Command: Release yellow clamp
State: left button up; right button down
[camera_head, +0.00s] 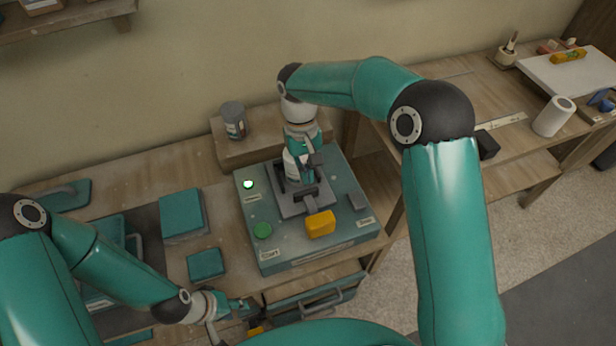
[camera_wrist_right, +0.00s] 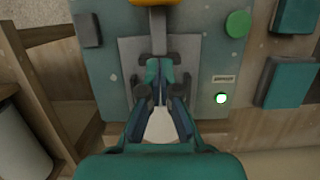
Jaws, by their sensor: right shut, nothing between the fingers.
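The yellow clamp handle (camera_head: 320,223) lies at the front of a grey metal fixture (camera_head: 318,205) on the teal box. It also shows at the top edge of the right wrist view (camera_wrist_right: 155,2). My right gripper (camera_head: 306,183) points down over the fixture, behind the yellow handle and apart from it. In the right wrist view its fingers (camera_wrist_right: 160,72) are shut over the grey plate, with nothing seen held. A pale shape between the finger links is unclear. My left gripper (camera_head: 242,307) is low at the front, left of the box; its opening is too small to tell.
The teal box (camera_head: 285,252) carries a lit green lamp (camera_head: 248,184), a green button (camera_head: 263,231) and a grey block (camera_head: 357,202). Teal blocks (camera_head: 182,212) lie to its left. A grey can (camera_head: 233,120) stands behind. A drawer handle (camera_head: 318,304) juts out in front.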

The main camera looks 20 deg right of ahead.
pick_arm(q)
jog(key=shift+w+r, duration=0.15)
jog(key=shift+r, duration=0.4)
pick_arm(e)
jog(key=v, duration=0.3)
jog(key=shift+w, duration=0.2)
